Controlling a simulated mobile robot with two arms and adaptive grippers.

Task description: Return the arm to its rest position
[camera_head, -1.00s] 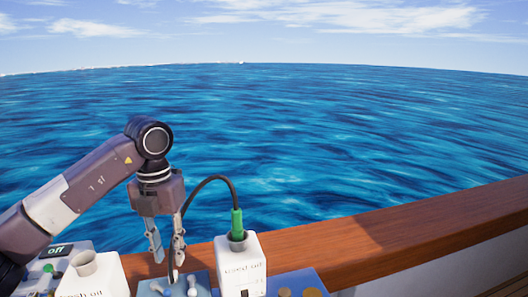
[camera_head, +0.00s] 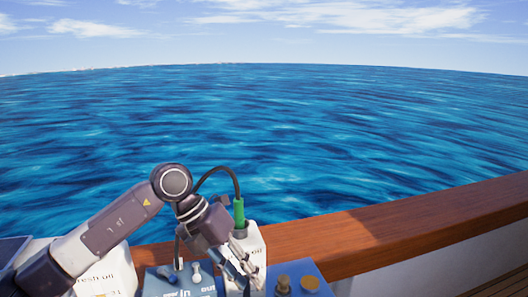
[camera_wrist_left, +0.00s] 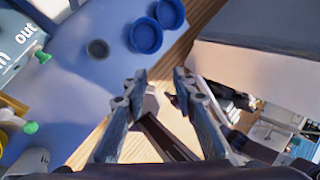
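My left arm (camera_head: 112,222) comes in from the left in the head view, bent at the elbow. My left gripper (camera_head: 248,277) points down and to the right, in front of the used oil container (camera_head: 255,245). In the left wrist view the fingers of my left gripper (camera_wrist_left: 158,80) are apart, with nothing seen between them. My right gripper is not in view.
A green plug (camera_head: 239,212) with a black hose stands in the used oil container. The fresh oil container (camera_head: 105,275) is partly behind my arm. A blue panel (camera_head: 318,272) holds round caps (camera_head: 310,283). A wooden rail (camera_head: 400,228) runs behind.

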